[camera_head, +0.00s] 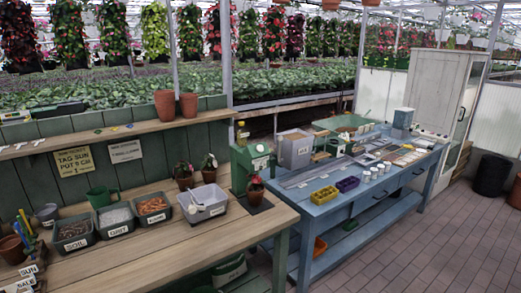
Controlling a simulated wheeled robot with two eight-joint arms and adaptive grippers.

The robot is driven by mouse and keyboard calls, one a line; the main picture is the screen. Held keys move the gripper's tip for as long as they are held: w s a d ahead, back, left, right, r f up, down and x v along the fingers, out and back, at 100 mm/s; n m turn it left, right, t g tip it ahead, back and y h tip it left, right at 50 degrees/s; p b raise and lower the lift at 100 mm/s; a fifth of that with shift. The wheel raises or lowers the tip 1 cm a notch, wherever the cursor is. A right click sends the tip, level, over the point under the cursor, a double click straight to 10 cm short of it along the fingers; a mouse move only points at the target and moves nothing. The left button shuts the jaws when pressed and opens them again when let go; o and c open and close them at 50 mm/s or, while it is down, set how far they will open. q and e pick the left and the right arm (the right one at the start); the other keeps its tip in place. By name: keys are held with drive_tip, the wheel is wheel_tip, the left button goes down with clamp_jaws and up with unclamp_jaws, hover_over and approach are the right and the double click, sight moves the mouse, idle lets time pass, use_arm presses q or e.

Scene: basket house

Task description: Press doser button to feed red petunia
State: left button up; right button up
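A green doser (246,169) with a pale label on its front stands at the right end of the wooden bench (215,254). A small potted plant with a red bloom, the red petunia (255,190), is on a dark plate (262,206) right in front of the doser. The doser's button is too small to make out. Two more small potted plants stand left of it: one with reddish blooms (184,176) and one with a pinkish-red bloom (209,168). Neither of my grippers shows in this view.
A blue table (322,209) with yellow and purple baskets adjoins on the right. The bench front is clear; brick floor (420,250) lies open at right.

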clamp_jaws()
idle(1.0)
